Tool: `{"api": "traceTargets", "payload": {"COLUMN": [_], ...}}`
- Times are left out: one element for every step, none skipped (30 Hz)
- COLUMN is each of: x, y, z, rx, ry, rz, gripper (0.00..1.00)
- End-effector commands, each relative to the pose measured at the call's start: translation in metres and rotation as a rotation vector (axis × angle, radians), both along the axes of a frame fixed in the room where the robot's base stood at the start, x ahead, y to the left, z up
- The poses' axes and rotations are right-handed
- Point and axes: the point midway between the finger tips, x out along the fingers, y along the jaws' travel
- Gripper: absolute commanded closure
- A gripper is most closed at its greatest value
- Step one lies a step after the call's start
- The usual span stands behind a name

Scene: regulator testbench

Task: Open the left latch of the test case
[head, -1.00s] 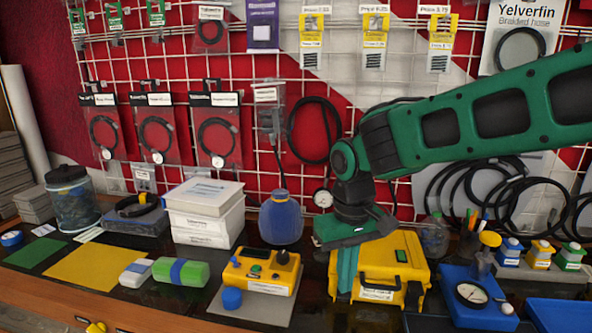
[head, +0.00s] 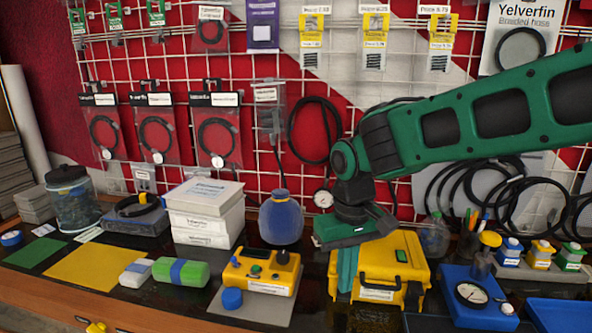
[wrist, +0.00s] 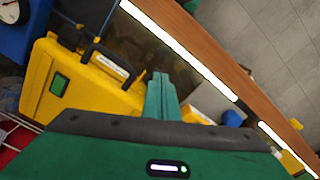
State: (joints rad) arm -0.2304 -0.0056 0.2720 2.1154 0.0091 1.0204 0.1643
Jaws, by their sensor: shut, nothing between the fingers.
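The yellow test case (head: 385,258) stands on the bench, its dark carry handle (head: 380,286) and white label facing the front. It also shows in the wrist view (wrist: 82,95), with the handle (wrist: 108,60) on its near side. A green patch sits on its top. My gripper (head: 346,288) points down at the case's left end, green fingers shut and empty. The fingers (wrist: 162,95) are together in the wrist view, beside the case. The left latch is not distinguishable behind them; contact cannot be told.
Left of the case are a yellow control box (head: 262,270) and a blue round vessel (head: 281,218). A blue tray with a gauge (head: 472,294) stands close on the right. Hoses hang on the grid wall behind. The bench front edge is near.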

Motion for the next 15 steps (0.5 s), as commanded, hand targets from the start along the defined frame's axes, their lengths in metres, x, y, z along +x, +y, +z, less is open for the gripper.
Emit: {"api": "traceTargets", "payload": {"x": [0.0,0.0,0.0,0.0,0.0,0.0,0.0,0.0,0.0,0.0,-0.0001,-0.0001,-0.0001,-0.0001,-0.0001], "y": [0.0,0.0,0.0,0.0,0.0,0.0,0.0,0.0,0.0,0.0,0.0,0.0,0.0,0.0,0.0], "z": [0.0,0.0,0.0,0.0,0.0,0.0,0.0,-0.0001,-0.0002,-0.0005,-0.0008,-0.0013,-0.0018,-0.0023,-0.0032], "rx": [0.0,0.0,0.0,0.0,0.0,0.0,0.0,0.0,0.0,0.0,0.0,0.0,0.0,0.0,0.0], "ry": [0.0,0.0,0.0,0.0,0.0,0.0,0.0,0.0,0.0,0.0,0.0,0.001,0.001,0.001,0.001], "rz": [0.0,0.0,0.0,0.0,0.0,0.0,0.0,0.0,0.0,0.0,0.0,0.0,0.0,0.0,0.0], "gripper": [1.0,1.0,1.0,1.0,1.0,1.0,1.0,1.0,1.0,1.0,1.0,1.0,1.0,1.0,1.0]}}
